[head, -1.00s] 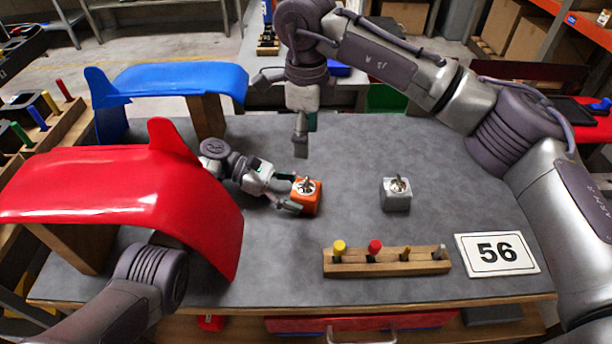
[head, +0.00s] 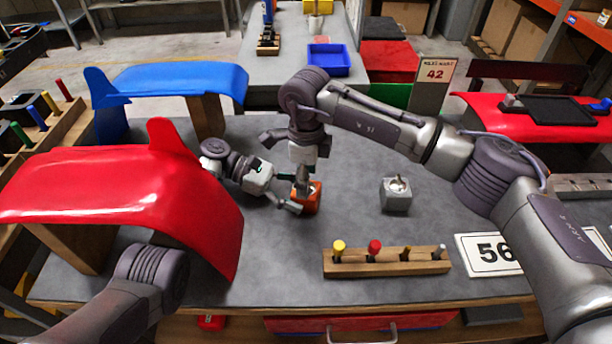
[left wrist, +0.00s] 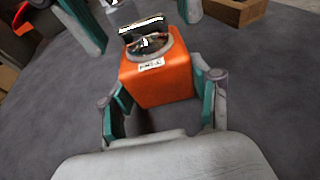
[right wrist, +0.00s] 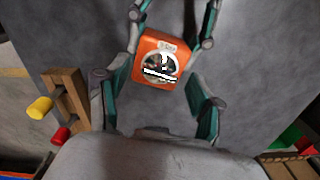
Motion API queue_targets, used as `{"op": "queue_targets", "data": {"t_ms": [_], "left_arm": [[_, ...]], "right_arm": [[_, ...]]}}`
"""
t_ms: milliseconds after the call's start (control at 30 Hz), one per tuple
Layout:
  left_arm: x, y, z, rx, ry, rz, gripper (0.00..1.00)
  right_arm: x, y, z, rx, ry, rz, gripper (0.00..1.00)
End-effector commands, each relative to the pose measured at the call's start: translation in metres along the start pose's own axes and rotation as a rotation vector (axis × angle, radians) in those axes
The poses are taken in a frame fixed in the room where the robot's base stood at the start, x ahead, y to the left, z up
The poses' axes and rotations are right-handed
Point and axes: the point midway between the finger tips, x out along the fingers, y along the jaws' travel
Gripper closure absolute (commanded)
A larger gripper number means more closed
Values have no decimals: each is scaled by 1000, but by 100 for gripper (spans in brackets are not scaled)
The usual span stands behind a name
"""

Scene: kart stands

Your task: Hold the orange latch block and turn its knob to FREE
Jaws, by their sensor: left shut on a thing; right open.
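The orange latch block (head: 311,203) sits on the grey table, with a metal knob and a small label on its top. My left gripper (head: 292,203) is shut on the block, a finger on either side of it; it also shows in the left wrist view (left wrist: 163,100). My right gripper (head: 303,187) points down from above at the knob. In the right wrist view its fingers are apart, with the knob (right wrist: 160,67) between and beyond them. I cannot tell whether the fingers touch the knob. The label's writing is too small to read.
A grey block with a knob (head: 396,196) stands to the right. A wooden peg rack (head: 386,263) and a "56" sign (head: 487,255) are at the front. Red (head: 120,195) and blue (head: 175,78) curved panels stand at the left.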

Motion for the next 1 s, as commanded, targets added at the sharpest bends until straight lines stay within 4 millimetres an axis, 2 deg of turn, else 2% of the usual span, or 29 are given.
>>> {"op": "queue_targets", "data": {"t_ms": [67,100,400,467,767,1000], "left_arm": [[0,0,0,0,0,0,57],[0,0,0,0,0,0,57],[0,0,0,0,0,0,57],[0,0,0,0,0,0,57],[0,0,0,0,0,0,57],[0,0,0,0,0,0,57]], "right_arm": [[0,0,0,0,0,0,33],[0,0,0,0,0,0,37],[0,0,0,0,-1,0,87],[0,0,0,0,-1,0,94],[-1,0,0,42,-1,0,94],[-1,0,1,184,-3,-1,94]]}}
